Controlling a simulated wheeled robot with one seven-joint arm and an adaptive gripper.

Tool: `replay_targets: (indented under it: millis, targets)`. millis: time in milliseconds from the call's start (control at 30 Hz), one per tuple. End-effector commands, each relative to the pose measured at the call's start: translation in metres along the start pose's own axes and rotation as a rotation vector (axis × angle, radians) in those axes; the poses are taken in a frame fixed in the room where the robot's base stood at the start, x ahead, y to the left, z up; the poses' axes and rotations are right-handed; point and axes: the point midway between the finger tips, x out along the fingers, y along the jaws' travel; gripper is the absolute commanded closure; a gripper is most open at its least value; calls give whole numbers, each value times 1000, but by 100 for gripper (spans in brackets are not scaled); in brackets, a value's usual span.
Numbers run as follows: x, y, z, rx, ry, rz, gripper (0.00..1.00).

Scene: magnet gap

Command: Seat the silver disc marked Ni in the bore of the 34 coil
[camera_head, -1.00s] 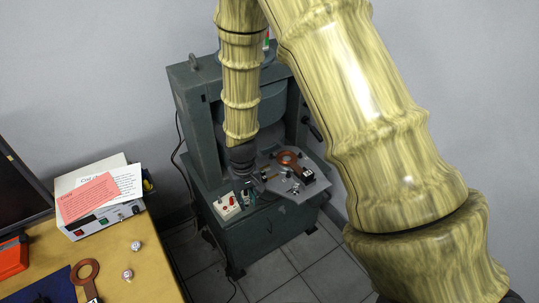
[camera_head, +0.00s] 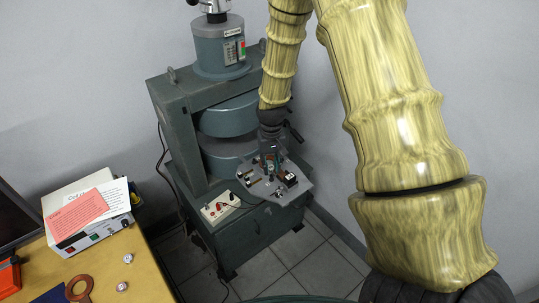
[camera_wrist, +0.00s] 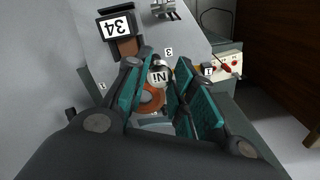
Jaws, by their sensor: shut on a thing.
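In the wrist view, the silver disc marked Ni (camera_wrist: 158,77) is gripped between the tips of my gripper (camera_wrist: 160,72), its marking facing the camera. The copper ring of the 34 coil (camera_wrist: 150,98) shows between the fingers, behind and just below the disc. The coil's block has a white 34 label (camera_wrist: 117,27), upside down in the picture. I cannot tell whether the disc touches the coil or is above it. In the head view, my gripper (camera_head: 271,160) is over the 34 coil (camera_head: 290,177) and hides most of its ring and the disc.
The coil lies on a grey plate (camera_head: 265,197) on the front of a large magnet (camera_head: 175,120), with small fittings around it. A white switch box (camera_head: 220,207) stands left of the plate. Two silver discs (camera_head: 128,258) and another copper coil (camera_head: 78,289) lie on the desk.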

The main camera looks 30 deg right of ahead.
Motion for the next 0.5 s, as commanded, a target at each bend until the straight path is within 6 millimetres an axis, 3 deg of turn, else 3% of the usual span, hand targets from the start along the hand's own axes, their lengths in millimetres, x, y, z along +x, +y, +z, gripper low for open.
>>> replay_targets:
  millis: [300, 500]
  targets:
    - [4, 7, -60, 0, 1, -1, 96]
    - [6, 10, -75, -1, 0, 0, 96]
